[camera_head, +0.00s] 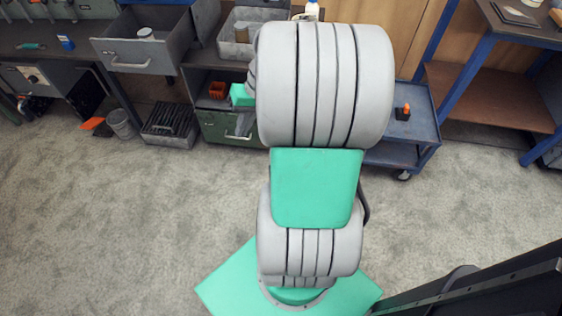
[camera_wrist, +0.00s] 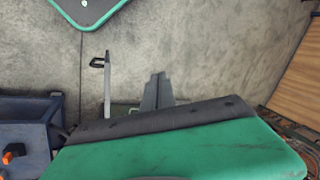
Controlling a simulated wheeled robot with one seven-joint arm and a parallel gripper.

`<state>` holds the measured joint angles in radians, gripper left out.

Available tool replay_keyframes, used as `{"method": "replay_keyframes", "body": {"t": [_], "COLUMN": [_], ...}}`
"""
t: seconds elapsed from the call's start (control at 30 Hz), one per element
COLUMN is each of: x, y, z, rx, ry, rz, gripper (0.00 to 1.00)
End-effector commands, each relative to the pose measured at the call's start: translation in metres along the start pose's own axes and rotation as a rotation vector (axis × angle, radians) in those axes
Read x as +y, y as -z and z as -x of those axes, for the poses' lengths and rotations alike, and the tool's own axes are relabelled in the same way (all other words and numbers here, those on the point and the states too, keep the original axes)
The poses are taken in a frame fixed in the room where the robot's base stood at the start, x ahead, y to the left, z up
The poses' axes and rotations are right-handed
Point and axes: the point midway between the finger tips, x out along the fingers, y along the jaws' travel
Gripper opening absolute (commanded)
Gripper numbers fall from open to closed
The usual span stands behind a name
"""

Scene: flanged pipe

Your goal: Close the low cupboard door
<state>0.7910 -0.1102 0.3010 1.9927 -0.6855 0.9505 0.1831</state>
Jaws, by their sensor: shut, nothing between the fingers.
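The low cupboard door (camera_wrist: 107,88) appears to be the thin upright plate in the wrist view, seen nearly edge-on and standing out over the floor. A dark handle (camera_wrist: 98,62) is near its far end. My gripper (camera_wrist: 157,78) is shut and empty, to the right of the plate with a small gap in the picture. Whether they touch deeper down cannot be told. In the head view my arm covers the middle, hiding my gripper and most of the door's area. A green front with a handle (camera_head: 228,128) shows low on the cabinet, left of my arm.
A blue cart (camera_head: 423,120) carrying a small orange-and-black item (camera_head: 403,112) stands right of my arm. An open grey drawer (camera_head: 140,55) juts out at upper left. A metal crate (camera_head: 171,126) and a bucket (camera_head: 121,124) sit on the floor. The carpet in front is clear.

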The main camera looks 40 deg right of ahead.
Motion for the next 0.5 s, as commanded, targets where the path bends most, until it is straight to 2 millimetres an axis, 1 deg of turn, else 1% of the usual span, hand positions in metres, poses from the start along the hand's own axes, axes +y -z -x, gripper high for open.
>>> {"method": "replay_keyframes", "body": {"t": [0.03, 0.07, 0.1, 0.13, 0.17, 0.2, 0.23, 0.3, 0.37, 0.43, 0.5], "x": [0.049, 0.072, 0.102, 0.124, 0.145, 0.171, 0.187, 0.217, 0.233, 0.243, 0.244], "y": [0.006, 0.008, 0.007, 0.005, 0.001, -0.006, -0.012, -0.027, -0.037, -0.044, -0.045], "z": [-0.019, -0.022, -0.024, -0.026, -0.027, -0.028, -0.029, -0.029, -0.028, -0.027, -0.029], "rx": [0.011, 0.022, 0.041, 0.057, 0.074, 0.099, 0.116, 0.153, 0.177, 0.194, 0.2], "ry": [0.063, 0.103, 0.155, 0.194, 0.231, 0.275, 0.305, 0.361, 0.393, 0.413, 0.421], "rz": [-0.087, -0.126, -0.175, -0.209, -0.238, -0.274, -0.296, -0.334, -0.355, -0.365, -0.368], "gripper": [0.0, 0.0, 0.0, 0.0, 0.0, 0.0, 0.0, 0.0, 0.0, 0.0, 0.0]}}
